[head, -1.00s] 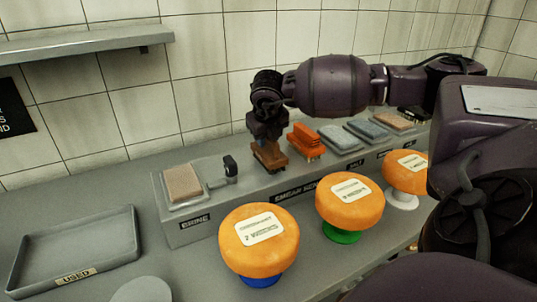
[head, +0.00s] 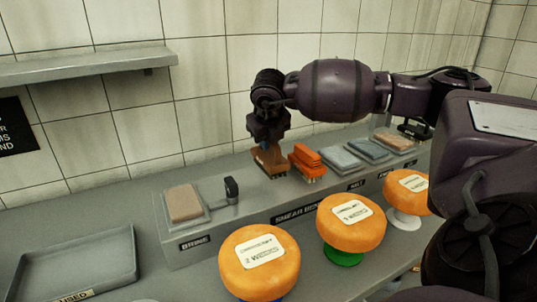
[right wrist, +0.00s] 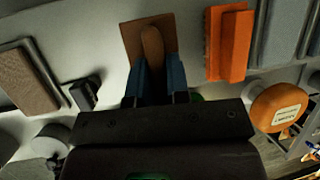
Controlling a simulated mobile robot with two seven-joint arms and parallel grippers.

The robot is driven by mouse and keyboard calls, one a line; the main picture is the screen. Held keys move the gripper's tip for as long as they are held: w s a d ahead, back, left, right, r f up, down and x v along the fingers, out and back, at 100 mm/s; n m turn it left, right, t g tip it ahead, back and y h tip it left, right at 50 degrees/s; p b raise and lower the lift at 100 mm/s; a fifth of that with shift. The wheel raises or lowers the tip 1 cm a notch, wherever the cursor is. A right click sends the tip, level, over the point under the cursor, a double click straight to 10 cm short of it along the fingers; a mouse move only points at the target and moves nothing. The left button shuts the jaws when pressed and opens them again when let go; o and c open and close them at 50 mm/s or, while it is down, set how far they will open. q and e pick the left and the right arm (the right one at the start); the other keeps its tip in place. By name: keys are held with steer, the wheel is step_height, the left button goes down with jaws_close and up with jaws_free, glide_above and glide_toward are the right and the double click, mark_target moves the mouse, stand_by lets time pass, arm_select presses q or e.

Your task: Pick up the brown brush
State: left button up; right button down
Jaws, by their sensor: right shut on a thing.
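The brown brush (head: 270,160) is held by my right gripper (head: 268,145) above the grey bench, just left of the orange brush (head: 307,162). In the right wrist view, the two blue fingers of my right gripper (right wrist: 157,82) are closed on both sides of the brown brush's handle (right wrist: 152,45), with its flat block beyond. The brush appears slightly raised off the bench. My left gripper is not in view.
The raised grey bench (head: 255,205) also carries a brown pad (head: 183,202) at left, a small black-handled item (head: 231,188) and several pads at right. Orange cheese wheels (head: 258,258) on coloured stands line the front. A grey tray (head: 132,262) is at lower left.

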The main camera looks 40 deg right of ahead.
step_height(320, 180, up, 15)
stand_by(0.4)
